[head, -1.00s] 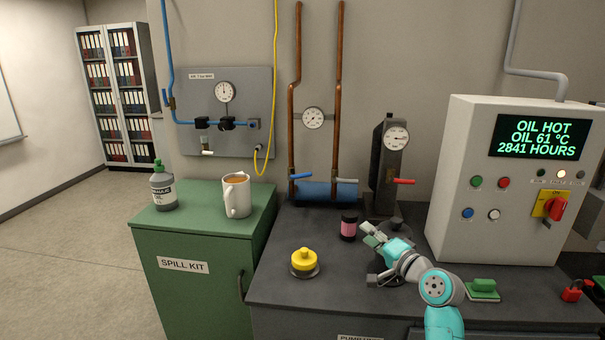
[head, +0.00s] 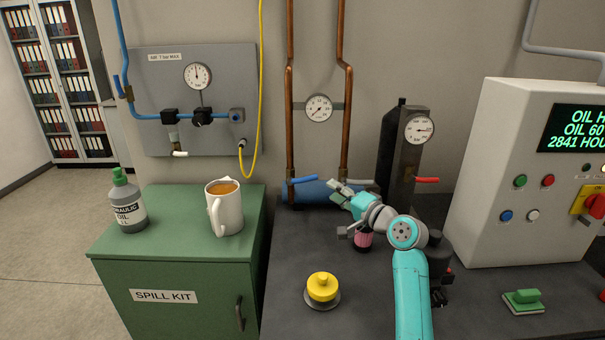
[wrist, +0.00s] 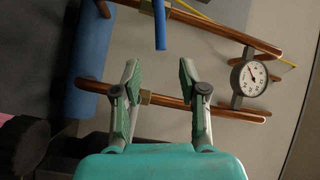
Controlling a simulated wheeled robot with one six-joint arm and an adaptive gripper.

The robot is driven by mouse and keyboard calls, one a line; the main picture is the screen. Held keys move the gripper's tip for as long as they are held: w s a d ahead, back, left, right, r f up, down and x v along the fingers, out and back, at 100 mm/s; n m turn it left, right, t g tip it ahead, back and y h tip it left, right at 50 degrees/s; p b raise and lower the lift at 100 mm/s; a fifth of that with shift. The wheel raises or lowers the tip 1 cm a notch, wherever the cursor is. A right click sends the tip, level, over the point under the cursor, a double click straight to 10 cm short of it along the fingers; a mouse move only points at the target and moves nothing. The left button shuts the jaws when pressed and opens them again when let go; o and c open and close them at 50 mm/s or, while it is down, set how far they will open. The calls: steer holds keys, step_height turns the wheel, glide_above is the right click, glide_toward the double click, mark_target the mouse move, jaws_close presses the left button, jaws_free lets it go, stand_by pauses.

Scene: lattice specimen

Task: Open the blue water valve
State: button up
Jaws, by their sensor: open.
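The blue valve lever (head: 301,180) sits at the foot of the left copper pipe (head: 289,120), pointing right and slightly up. In the wrist view the blue lever (wrist: 160,26) shows at the top, beyond the fingertips and touching neither. My gripper (head: 338,191) is just right of the lever in the head view, near the right copper pipe (head: 345,120). In the wrist view my gripper (wrist: 160,70) is open with nothing held.
A blue cylinder (head: 315,192) lies behind the gripper. A red lever (head: 426,180) is to the right. A yellow button (head: 322,288) sits on the dark bench. A mug (head: 224,207) stands on the green cabinet.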

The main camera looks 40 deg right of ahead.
mark_target(314, 179)
steer(key=w, duration=1)
steer(key=shift+w+a, duration=0.25)
steer(key=shift+a, duration=0.1)
jaws_close()
